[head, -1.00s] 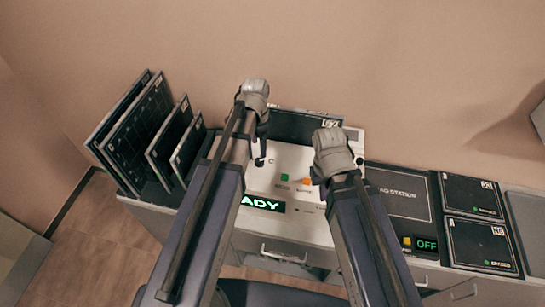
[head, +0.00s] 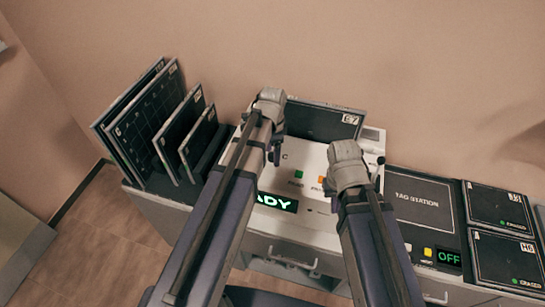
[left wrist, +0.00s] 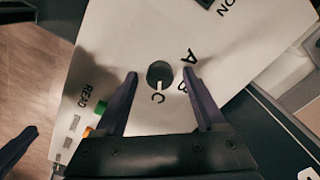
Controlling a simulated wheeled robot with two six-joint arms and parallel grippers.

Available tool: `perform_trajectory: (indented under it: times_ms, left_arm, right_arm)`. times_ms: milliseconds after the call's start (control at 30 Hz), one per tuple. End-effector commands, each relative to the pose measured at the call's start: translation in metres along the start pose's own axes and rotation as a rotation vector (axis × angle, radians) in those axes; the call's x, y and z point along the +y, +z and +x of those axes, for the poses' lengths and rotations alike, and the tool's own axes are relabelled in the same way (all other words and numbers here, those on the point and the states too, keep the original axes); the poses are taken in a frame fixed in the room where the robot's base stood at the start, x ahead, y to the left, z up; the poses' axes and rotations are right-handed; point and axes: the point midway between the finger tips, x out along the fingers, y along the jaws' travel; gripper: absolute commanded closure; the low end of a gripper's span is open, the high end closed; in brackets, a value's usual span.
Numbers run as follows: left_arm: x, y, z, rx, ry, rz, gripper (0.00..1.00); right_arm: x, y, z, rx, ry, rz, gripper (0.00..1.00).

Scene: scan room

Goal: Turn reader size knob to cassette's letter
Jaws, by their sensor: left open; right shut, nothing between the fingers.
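The reader (head: 312,160) is a white console with a dark cassette (head: 312,120) standing at its back. The white label on the cassette is too small to read surely. In the left wrist view the round dark size knob (left wrist: 160,72) sits among the letters A, B and C, its white mark toward C. My left gripper (left wrist: 160,78) is open, its fingers on either side of the knob and apart from it. It also shows in the head view (head: 275,150), hiding the knob. My right gripper (head: 370,175) is shut and empty over the reader's right part; its fingertips are mostly hidden.
The reader's green display (head: 277,203) is partly covered by my left arm. Green (head: 299,174) and orange (head: 321,181) buttons are between the arms. Several dark panels (head: 145,125) stand in a rack at left. A tag station (head: 424,205) showing OFF is at right.

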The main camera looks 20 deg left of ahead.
Motion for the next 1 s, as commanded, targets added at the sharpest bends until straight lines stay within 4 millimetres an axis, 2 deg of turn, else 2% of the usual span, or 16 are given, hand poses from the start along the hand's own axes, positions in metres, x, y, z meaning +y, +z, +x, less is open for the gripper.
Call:
perform_trajectory:
  times_ms: [233, 867, 1000]
  left_arm:
    - [-0.0001, -0.0001, -0.0001, 0.000, 0.000, 0.000, 0.28]
    - [0.0000, 0.0000, 0.0000, 0.000, 0.000, 0.000, 0.99]
    - [0.0000, 0.0000, 0.0000, 0.000, 0.000, 0.000, 1.00]
  right_arm:
    - [0.0000, 0.0000, -0.0001, 0.000, 0.000, 0.000, 1.00]
    - [0.0000, 0.0000, 0.0000, 0.000, 0.000, 0.000, 1.00]
    - [0.0000, 0.0000, 0.0000, 0.000, 0.000, 0.000, 1.00]
